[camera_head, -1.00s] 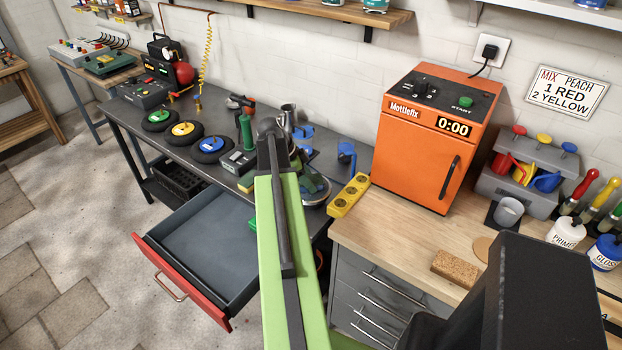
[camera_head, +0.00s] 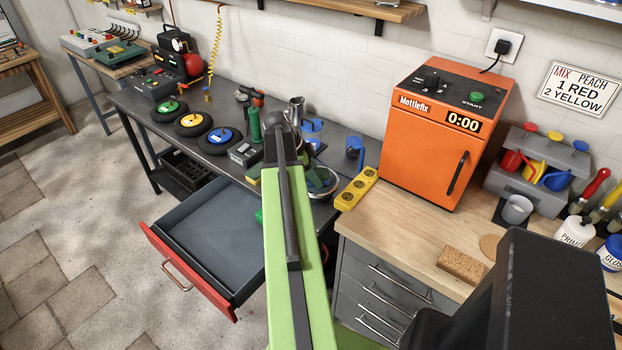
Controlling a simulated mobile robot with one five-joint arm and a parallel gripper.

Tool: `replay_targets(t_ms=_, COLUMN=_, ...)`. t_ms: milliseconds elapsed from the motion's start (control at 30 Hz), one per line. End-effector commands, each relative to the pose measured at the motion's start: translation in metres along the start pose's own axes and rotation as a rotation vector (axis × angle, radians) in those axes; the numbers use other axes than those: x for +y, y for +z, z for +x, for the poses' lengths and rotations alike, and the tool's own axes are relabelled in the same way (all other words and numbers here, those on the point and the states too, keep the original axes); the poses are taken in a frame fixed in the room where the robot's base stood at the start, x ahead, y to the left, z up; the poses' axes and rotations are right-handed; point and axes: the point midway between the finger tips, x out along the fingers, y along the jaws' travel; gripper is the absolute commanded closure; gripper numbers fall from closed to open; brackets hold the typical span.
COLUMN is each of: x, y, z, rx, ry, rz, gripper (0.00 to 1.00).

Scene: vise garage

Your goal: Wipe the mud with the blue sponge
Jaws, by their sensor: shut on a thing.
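My green and dark arm (camera_head: 300,240) reaches forward over the front edge of the dark workbench (camera_head: 345,109). My gripper cannot be made out; the arm and the clutter beyond it hide that spot. No blue sponge can be picked out for certain. Small blue items (camera_head: 312,128) show just right of the arm's far end, too small to identify. A round silver dish (camera_head: 328,186) lies right of the arm, partly covered by dark green parts. No mud patch can be made out.
An open drawer (camera_head: 215,237) with a red front juts out left of my arm. Several wheels (camera_head: 193,124) lie on the bench. A yellow block with holes (camera_head: 356,189), an orange oven (camera_head: 432,130) and a tan sponge (camera_head: 461,264) are to the right.

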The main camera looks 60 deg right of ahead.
Motion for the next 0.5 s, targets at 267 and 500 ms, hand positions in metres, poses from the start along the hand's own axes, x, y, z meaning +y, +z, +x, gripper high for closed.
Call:
replay_targets(t_ms=267, x=-0.008, y=-0.006, z=0.005, rx=0.0, ry=-0.001, rz=0.001, gripper=1.0)
replay_targets(t_ms=500, x=-0.023, y=-0.018, z=0.013, rx=0.001, ry=0.0, rz=0.003, gripper=1.0)
